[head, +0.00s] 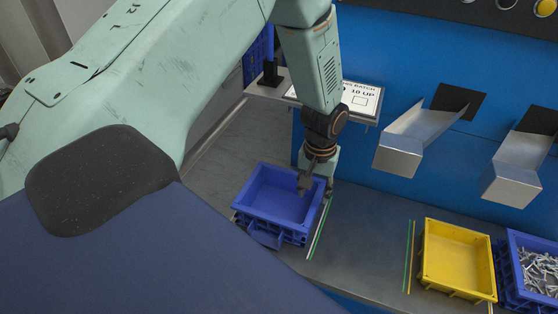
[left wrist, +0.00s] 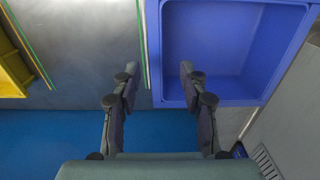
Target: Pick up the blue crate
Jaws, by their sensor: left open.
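An empty blue crate (head: 277,203) sits on the grey bench near the middle of the head view. It also fills the upper right of the left wrist view (left wrist: 215,40). My left gripper (head: 318,183) is open at the crate's right wall. In the left wrist view its fingertips (left wrist: 159,80) straddle that wall, one over the inside and one outside. I cannot tell how far down the fingers reach or whether they touch the wall. My right gripper is not in view.
A yellow crate (head: 456,260) and a blue crate (head: 508,290) of metal parts stand at the right. Metal chutes (head: 402,152) jut from the blue panel. A sign (head: 362,98) is behind my gripper. Bare bench lies between the empty and yellow crates.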

